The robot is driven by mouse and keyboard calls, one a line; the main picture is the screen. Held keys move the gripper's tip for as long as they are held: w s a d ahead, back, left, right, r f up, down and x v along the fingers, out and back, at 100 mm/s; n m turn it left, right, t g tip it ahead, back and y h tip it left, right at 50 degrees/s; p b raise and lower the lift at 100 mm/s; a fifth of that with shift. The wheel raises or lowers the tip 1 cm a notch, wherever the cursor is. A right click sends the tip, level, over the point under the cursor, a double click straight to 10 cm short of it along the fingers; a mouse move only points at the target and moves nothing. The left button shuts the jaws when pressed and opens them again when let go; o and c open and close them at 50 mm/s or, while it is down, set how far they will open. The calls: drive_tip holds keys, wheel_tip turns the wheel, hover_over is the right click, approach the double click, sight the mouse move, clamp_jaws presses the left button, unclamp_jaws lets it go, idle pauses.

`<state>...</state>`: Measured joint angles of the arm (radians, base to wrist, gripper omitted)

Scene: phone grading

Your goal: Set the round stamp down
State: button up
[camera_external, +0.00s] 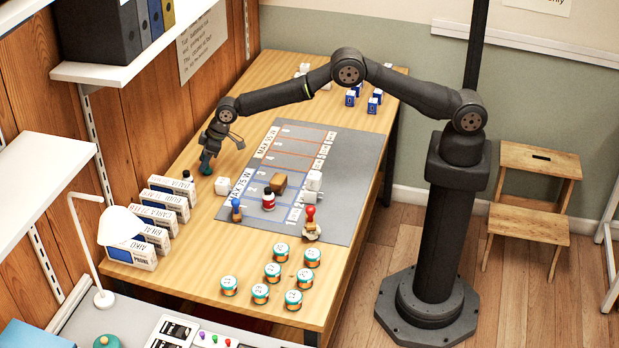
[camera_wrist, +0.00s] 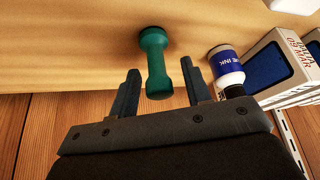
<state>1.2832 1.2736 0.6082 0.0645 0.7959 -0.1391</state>
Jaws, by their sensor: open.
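A green stamp (camera_wrist: 153,65) with a round base and a knobbed handle stands on the wooden table, its base touching the wood in the wrist view. Its handle end lies between the two fingers of my gripper (camera_wrist: 161,76), with a gap on each side. My gripper is open and holds nothing. In the external view my gripper (camera_external: 208,158) is low at the table's left side, and a little of the green stamp (camera_external: 205,168) shows under it; the rest is hidden there.
An ink bottle (camera_wrist: 228,70) stands close right of my gripper in the wrist view. Several boxes (camera_external: 160,215) line the table's left edge. A grey mat (camera_external: 345,165) holds a blue-handled stamp (camera_external: 236,210), a red-handled stamp (camera_external: 310,222) and blocks. Several tins (camera_external: 272,272) stand in front.

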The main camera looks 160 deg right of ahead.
drive_tip(key=v, duration=1.2)
drive_tip(key=shift+f, duration=0.1)
drive_tip(key=x, duration=1.2)
drive_tip(key=shift+f, duration=0.25)
wheel_tip(320, 180, up, 3)
drive_tip(key=shift+f, duration=0.1)
drive_tip(key=shift+r, duration=0.5)
